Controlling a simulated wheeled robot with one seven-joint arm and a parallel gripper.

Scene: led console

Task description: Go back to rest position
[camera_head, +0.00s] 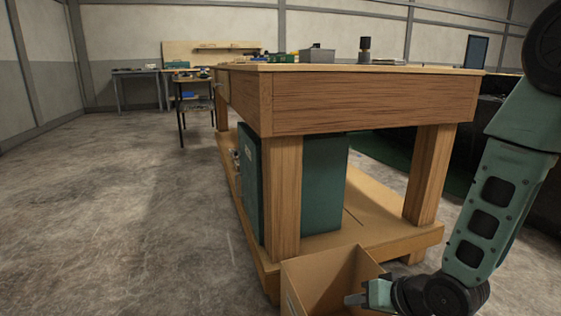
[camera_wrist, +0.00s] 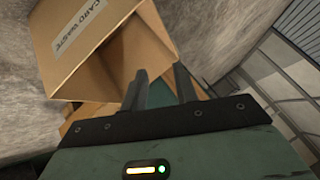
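My gripper (camera_head: 354,299) is low at the bottom of the head view, over the right side of an open cardboard box. In the wrist view its two dark fingers (camera_wrist: 160,84) stand apart with a gap between them, and nothing is seen held. My green arm (camera_head: 492,205) reaches down along the right side of the head view.
The cardboard box (camera_head: 305,283) stands by the workbench's near end; in the wrist view the box (camera_wrist: 105,50) bears a card waste label. The wooden workbench (camera_head: 370,104) stands close, with a green cabinet (camera_head: 323,185) beneath. Open concrete floor (camera_head: 120,210) lies left.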

